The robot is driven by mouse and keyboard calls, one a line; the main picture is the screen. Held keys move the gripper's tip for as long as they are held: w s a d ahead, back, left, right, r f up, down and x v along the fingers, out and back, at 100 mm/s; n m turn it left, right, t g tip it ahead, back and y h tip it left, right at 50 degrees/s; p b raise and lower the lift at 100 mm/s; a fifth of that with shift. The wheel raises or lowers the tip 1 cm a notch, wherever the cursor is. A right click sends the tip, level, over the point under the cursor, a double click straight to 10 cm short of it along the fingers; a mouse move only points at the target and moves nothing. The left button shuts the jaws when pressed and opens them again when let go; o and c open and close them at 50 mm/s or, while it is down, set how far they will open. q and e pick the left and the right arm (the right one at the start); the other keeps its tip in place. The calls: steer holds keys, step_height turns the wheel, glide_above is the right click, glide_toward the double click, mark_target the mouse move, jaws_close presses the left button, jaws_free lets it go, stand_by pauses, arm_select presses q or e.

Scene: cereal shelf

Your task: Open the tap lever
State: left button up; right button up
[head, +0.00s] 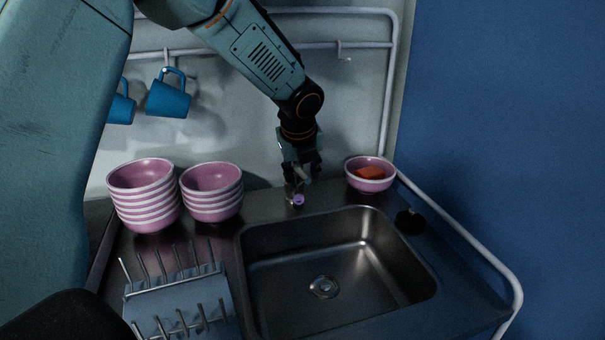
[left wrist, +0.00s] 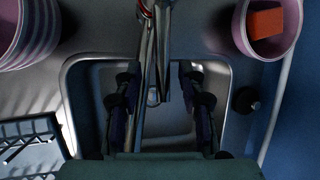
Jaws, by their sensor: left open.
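The chrome tap (head: 291,193) stands at the back edge of the sink (head: 330,265), mostly hidden behind my left gripper (head: 303,176) in the head view. In the left wrist view the tap (left wrist: 162,50) rises between the two fingers of my left gripper (left wrist: 160,108). The fingers are apart, one on each side of it, with visible gaps. A small red mark shows near the top of the tap. I cannot tell clearly which chrome part is the lever. My right gripper is not in view.
Stacked pink bowls (head: 145,195) stand left of the sink, behind a dish rack (head: 180,300). A pink bowl with an orange-red block (head: 370,172) is at the back right. A dark round item (head: 409,222) lies right of the basin. Blue mugs (head: 168,97) hang behind.

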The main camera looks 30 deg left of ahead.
arm_select(q)
steer(key=shift+w+d, duration=0.1)
steer(key=shift+w+f, duration=0.15)
steer(key=shift+w, duration=0.15)
steer(key=shift+c, duration=0.8)
steer(key=shift+a, duration=0.2)
steer(key=shift+c, duration=0.8)
steer(key=shift+s, duration=0.25)
steer(key=shift+c, duration=1.4)
steer(key=shift+d, duration=0.1)
jaws_close()
